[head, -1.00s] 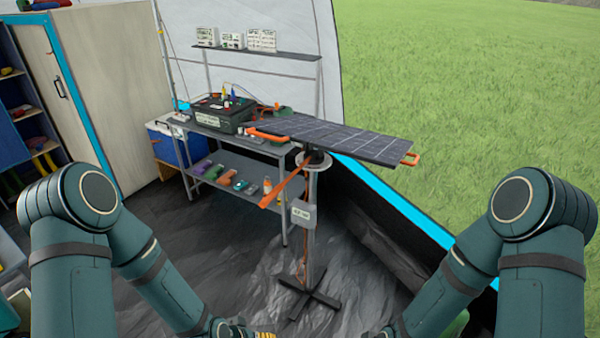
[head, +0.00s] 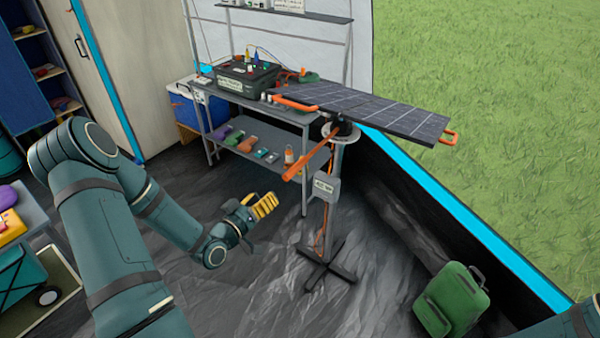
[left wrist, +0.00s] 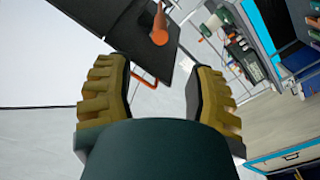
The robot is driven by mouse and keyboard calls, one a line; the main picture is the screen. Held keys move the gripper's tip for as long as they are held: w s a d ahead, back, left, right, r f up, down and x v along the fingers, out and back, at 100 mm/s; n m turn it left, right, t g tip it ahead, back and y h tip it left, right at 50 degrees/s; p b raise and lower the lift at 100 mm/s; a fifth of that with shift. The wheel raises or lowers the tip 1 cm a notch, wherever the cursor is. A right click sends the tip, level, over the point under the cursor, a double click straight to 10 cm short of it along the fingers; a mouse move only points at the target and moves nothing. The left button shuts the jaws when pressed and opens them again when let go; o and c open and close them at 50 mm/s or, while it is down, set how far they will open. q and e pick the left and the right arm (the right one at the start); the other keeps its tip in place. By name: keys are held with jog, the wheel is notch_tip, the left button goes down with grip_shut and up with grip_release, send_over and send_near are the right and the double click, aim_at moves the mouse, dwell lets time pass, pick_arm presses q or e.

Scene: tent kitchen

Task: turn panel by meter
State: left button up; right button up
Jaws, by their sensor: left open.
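The dark solar panel (head: 372,112) sits tilted on a grey stand with a cross-shaped foot. It has orange end handles, and a long orange lever (head: 306,158) sticks out toward me below it. A small grey box with a display (head: 327,185), perhaps the meter, is fixed to the post; its reading is too small to tell. My left gripper (head: 262,206), with yellow fingers, is open and empty, left of the post and below the lever, apart from both. In the left wrist view the panel (left wrist: 133,30) and lever (left wrist: 160,28) show beyond the open fingers. My right gripper is out of view.
A grey workbench (head: 282,108) with a black battery box (head: 247,80) stands behind the panel. A green backpack (head: 455,302) lies on the floor at the right. A cart (head: 25,225) stands at the left.

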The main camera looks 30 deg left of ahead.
aim_at(291, 173)
pick_arm(q)
jog(key=w, duration=0.8)
jog(key=w+d, duration=0.1)
jog(key=w, duration=0.3)
jog(key=shift+w, duration=0.4)
jog(key=shift+c, duration=0.3)
grip_shut()
